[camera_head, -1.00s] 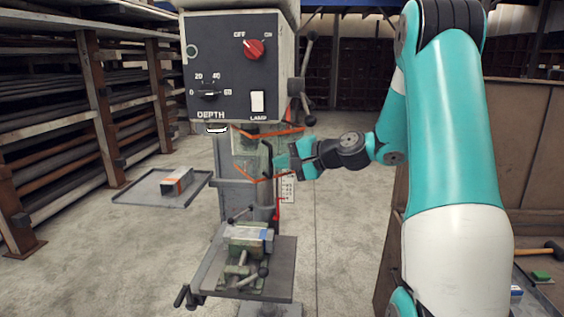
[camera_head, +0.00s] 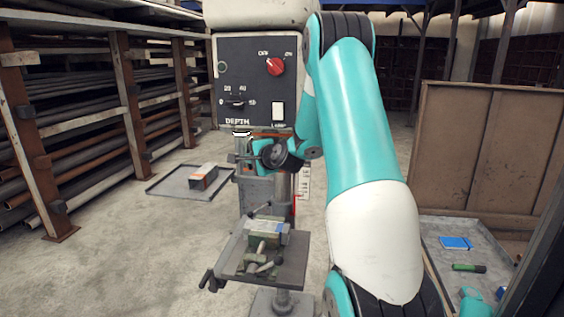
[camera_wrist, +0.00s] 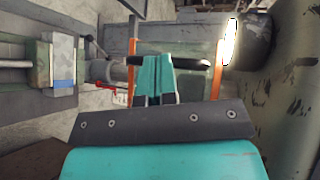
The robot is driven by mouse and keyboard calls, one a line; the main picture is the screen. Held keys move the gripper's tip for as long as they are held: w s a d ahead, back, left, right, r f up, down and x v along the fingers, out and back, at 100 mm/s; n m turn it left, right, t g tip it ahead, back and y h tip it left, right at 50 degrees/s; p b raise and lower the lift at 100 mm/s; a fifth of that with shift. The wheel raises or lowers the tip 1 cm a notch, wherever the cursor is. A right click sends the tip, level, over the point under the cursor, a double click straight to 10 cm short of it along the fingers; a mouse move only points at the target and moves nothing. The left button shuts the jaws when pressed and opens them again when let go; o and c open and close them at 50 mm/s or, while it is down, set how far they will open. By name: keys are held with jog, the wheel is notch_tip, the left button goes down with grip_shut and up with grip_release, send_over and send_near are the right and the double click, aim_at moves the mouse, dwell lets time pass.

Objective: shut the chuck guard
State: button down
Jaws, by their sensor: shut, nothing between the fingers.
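The chuck guard shows in the wrist view as two orange edge strips (camera_wrist: 217,70) with a dark bar (camera_wrist: 190,61) running between them. In the head view only a short orange part of the guard (camera_head: 270,134) shows, under the drill press head. My arm hides the rest, so I cannot tell how far it is swung. My gripper (camera_wrist: 153,60) is shut and empty, its teal fingers side by side between the orange strips. The fingertips are at the dark bar; I cannot tell whether they touch it. In the head view my gripper (camera_head: 262,152) is partly hidden by my wrist.
The drill press head (camera_head: 252,80) is above my gripper. Below are its table (camera_head: 290,262) and a vise (camera_head: 262,230). A tray (camera_head: 165,183) with a box stands at left, near the pipe racks. A grey tray (camera_head: 440,240) with small items is at right.

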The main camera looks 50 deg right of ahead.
jog(key=shift+w+r, duration=0.1)
jog(key=shift+w, duration=0.65)
jog(key=a+f+b+v, duration=0.1)
jog(key=a+b+v, duration=0.2)
jog(key=v, duration=1)
jog(key=shift+a+b, duration=0.15)
jog(key=shift+b, duration=0.5)
